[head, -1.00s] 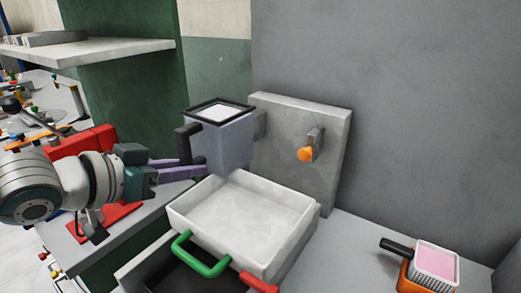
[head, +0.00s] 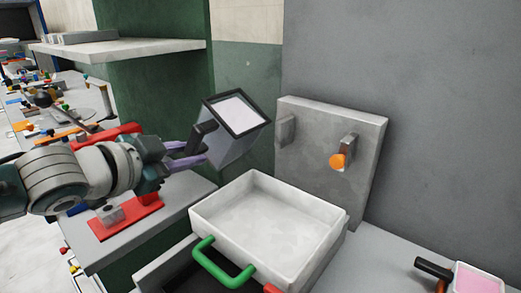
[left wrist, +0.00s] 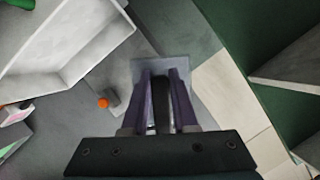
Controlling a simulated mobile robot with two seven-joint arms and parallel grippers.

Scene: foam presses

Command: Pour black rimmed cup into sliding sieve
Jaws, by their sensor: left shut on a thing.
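The black rimmed cup (head: 236,148) is a grey, square-sided cup with a black handle and a pale filling up to near the rim. It is tilted, with its rim leaning to the right, in the air up and left of the white tray. My left gripper (head: 190,155) is shut on its handle. In the left wrist view the handle (left wrist: 161,105) lies between the purple fingers (left wrist: 160,90), which partly hide the cup (left wrist: 143,66). The white tray with a green handle, apparently the sliding sieve (head: 322,249), looks empty. My right gripper is not in view.
A grey upright panel (head: 360,115) with an orange knob (head: 337,161) stands behind the tray. A shelf (head: 130,50) is at the upper left. A pink-filled container (head: 478,279) with a black handle sits at the lower right. A red stand (head: 125,218) is below my left arm.

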